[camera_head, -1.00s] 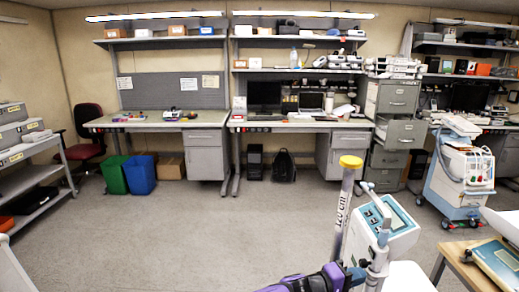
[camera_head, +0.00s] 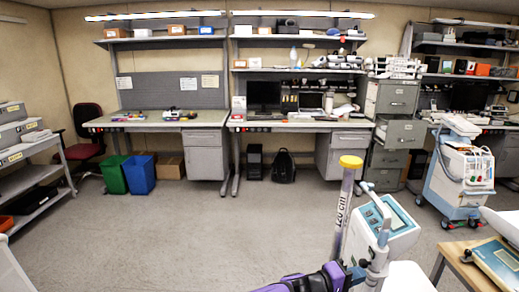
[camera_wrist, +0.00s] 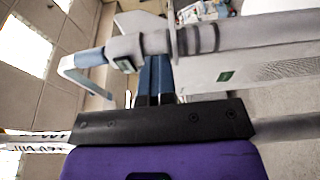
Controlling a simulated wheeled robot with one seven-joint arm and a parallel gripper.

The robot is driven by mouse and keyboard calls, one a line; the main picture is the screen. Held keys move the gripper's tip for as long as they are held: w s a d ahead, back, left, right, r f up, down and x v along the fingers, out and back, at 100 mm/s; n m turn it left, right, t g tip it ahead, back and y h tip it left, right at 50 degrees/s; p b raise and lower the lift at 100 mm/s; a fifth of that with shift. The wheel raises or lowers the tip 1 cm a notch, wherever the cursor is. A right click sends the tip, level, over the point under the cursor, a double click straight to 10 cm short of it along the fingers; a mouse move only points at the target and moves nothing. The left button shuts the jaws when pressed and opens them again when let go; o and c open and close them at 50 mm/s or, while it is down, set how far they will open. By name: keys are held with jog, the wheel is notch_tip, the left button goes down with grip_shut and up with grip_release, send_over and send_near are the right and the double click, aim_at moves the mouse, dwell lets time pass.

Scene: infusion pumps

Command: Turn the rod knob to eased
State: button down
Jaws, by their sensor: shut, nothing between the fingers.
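A light rod (camera_head: 378,248) with a blue-grey handle on top stands beside a blue-and-white pump (camera_head: 395,225) at lower right in the head view. In the wrist view the rod (camera_wrist: 210,38) runs sideways and carries a pale collar with a small green mark (camera_wrist: 125,65). Which part is the rod knob is unclear. My gripper (camera_wrist: 157,65) has its blue fingers together, with their tips at the rod by the collar. I cannot tell whether they touch it. In the head view my gripper (camera_head: 357,274) is against the rod's left side, partly hidden.
A clear tube with a yellow cap (camera_head: 350,162), marked 120 cm, stands just left of the pump and close to my arm. A wooden table (camera_head: 452,258) is at lower right. A wheeled machine (camera_head: 462,180) stands behind. The floor at left is free.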

jog(key=shift+s+d+r, duration=0.1)
jog(key=shift+d+r, duration=0.15)
jog(key=shift+r, duration=0.2)
jog(key=shift+s+d+r, duration=0.1)
jog(key=shift+d+r, duration=0.15)
jog(key=shift+r, duration=0.2)
jog(key=shift+w+r, duration=0.1)
jog(key=shift+r, duration=0.15)
jog(key=shift+s+r+g, duration=0.1)
jog(key=shift+s+g, duration=0.15)
jog(key=shift+g, duration=0.05)
jog(key=w+v, duration=0.1)
jog(key=v, duration=0.5)
jog(key=shift+a, duration=0.25)
jog(key=shift+w+f, duration=0.1)
jog(key=shift+f, duration=0.15)
